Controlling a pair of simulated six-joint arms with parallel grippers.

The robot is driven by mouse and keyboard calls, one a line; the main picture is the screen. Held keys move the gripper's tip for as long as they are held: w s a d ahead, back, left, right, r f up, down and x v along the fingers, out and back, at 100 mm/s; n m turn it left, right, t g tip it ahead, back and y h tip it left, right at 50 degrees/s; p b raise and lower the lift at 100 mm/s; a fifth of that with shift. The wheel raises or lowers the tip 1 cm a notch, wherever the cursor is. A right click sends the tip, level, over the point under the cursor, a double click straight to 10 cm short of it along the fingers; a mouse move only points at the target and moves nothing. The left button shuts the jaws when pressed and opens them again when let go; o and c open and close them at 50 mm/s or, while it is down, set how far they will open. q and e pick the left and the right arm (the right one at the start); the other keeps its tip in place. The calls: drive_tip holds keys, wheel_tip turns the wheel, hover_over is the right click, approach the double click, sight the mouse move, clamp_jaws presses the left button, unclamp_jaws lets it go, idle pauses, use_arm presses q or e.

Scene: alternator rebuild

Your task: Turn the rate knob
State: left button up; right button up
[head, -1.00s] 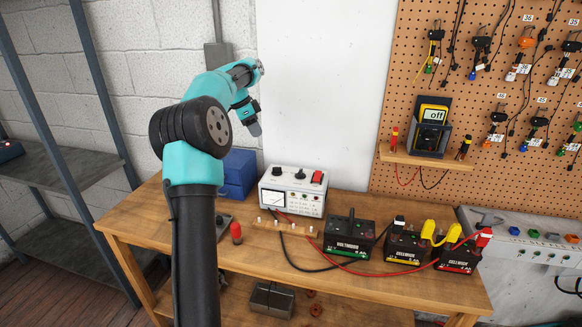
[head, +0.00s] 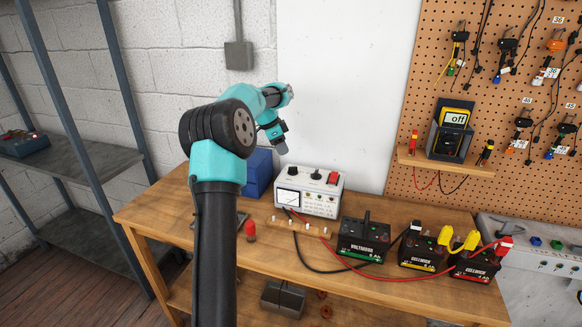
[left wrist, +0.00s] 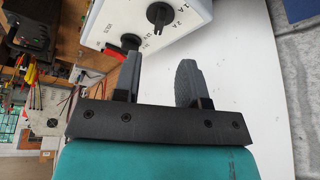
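The white charger (head: 308,192) stands on the wooden bench, with a dial meter, two black knobs and a red switch (head: 333,178). The left knob (head: 291,170) and the right knob (head: 316,174) are on its sloped upper face. The left wrist view shows the same two knobs, one (left wrist: 159,13) beside partly legible "A" marks and one (left wrist: 130,42) nearer the red switch. My left gripper (head: 282,150) hangs above and behind the charger's left end, apart from it. In the left wrist view its fingers (left wrist: 158,82) are apart with nothing between them. My right gripper is out of view.
Black batteries (head: 363,240) with red, black and yellow leads stand right of the charger. A blue box (head: 259,172) is behind its left side. A red-capped item (head: 250,231) and small pegs are in front. A pegboard (head: 480,90) and multimeter (head: 450,132) are at right.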

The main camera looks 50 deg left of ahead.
sight(293, 169)
use_arm(q)
drive_tip(key=x, duration=0.9)
drive_tip(key=shift+f, duration=0.15)
clamp_jaws()
